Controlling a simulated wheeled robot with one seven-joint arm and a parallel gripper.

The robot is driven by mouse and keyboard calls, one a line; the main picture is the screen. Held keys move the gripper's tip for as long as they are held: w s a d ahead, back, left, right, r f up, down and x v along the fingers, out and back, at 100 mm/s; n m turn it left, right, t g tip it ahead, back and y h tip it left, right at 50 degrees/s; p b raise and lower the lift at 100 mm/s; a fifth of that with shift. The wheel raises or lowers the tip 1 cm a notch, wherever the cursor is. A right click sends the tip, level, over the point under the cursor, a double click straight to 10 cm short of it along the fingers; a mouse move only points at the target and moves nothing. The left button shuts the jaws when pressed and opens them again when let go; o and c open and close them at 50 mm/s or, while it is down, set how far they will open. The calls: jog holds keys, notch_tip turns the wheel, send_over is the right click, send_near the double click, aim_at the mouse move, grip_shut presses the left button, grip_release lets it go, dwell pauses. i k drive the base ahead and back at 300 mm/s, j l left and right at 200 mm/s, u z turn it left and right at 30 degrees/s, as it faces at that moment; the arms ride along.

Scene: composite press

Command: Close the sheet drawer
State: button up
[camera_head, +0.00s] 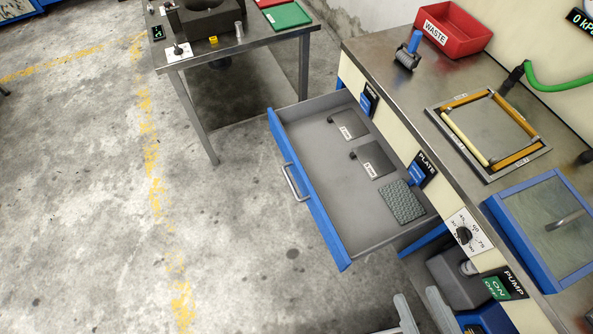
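The sheet drawer (307,226) is pulled well out of the workbench. It has a blue front panel on its left side and a metal bar handle (293,182) on that panel. Inside its grey tray lie two dark labelled sheets (347,123) (374,161) and a patterned grey-green sheet (402,203). My gripper (422,308) shows at the bottom edge, below and to the right of the drawer. Its two light grey fingers are apart with nothing between them. It does not touch the drawer or the handle.
The workbench (400,95) holds a red waste bin (455,27), a roller (408,50), a framed plate and a blue-framed lid (548,225). A pump unit (462,280) sits below right. A side table (255,48) stands behind the drawer. The floor at left is clear.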

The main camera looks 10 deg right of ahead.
aim_at(353, 220)
jog(key=u, duration=0.2)
jog(key=i+j+u, duration=0.2)
jog(key=i+j, duration=0.55)
